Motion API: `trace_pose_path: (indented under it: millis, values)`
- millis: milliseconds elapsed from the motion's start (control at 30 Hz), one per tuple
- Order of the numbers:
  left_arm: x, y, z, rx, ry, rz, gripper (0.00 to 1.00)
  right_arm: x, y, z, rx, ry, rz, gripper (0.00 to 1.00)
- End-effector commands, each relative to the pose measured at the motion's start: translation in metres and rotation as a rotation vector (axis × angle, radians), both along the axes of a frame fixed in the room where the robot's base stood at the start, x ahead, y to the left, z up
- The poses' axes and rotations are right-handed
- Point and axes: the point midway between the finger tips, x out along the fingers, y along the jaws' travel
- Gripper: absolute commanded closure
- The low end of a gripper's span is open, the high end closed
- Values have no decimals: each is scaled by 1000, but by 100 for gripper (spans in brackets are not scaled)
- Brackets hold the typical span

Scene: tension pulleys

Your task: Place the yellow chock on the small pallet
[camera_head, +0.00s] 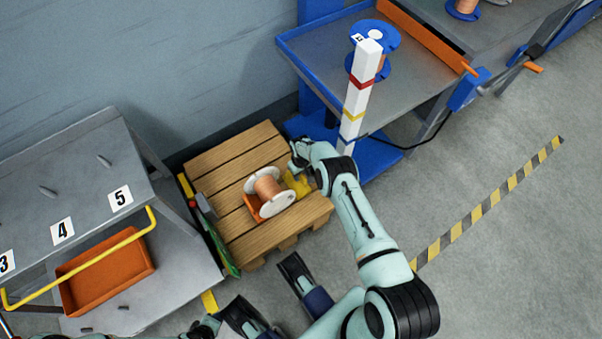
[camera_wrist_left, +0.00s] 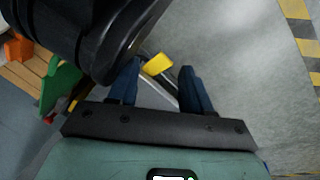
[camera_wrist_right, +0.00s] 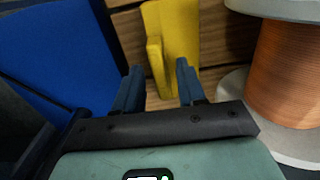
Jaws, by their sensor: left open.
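The yellow chock (camera_head: 301,184) stands on the small wooden pallet (camera_head: 228,158), at the right side of a copper wire spool (camera_head: 268,188). In the right wrist view the chock (camera_wrist_right: 178,38) lies just beyond my right fingertips, with the spool (camera_wrist_right: 285,75) to its right. My right gripper (camera_wrist_right: 160,65) is open, its two blue fingers apart with a gap around the chock's near end. In the head view my right arm reaches the pallet's right edge and partly covers the chock. My left gripper (camera_wrist_left: 161,65) is open and empty, in front of the pallet.
An orange piece (camera_head: 254,207) sits against the spool's left side. A green part (camera_head: 220,247) runs along the pallet's left edge. A white striped post (camera_head: 360,90) and blue base (camera_head: 378,158) stand close right.

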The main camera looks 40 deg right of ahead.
Motion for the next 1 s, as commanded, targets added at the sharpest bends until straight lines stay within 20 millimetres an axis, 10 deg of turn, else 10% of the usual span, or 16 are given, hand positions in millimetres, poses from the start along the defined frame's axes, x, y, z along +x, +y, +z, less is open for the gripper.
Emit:
trace_pose_path:
  millis: [233, 467, 1000]
  values:
    - [5, -1, 5, 0, -16, -1, 51, 0, 0, 3, 0, 0, 0, 60]
    - [33, -6, 36, 4, -112, -7, 51, 1, -1, 48, -1, -4, 0, 60]
    - [3, -25, 61, -44, -39, -42, 51, 0, 0, 122, 0, 1, 0, 60]
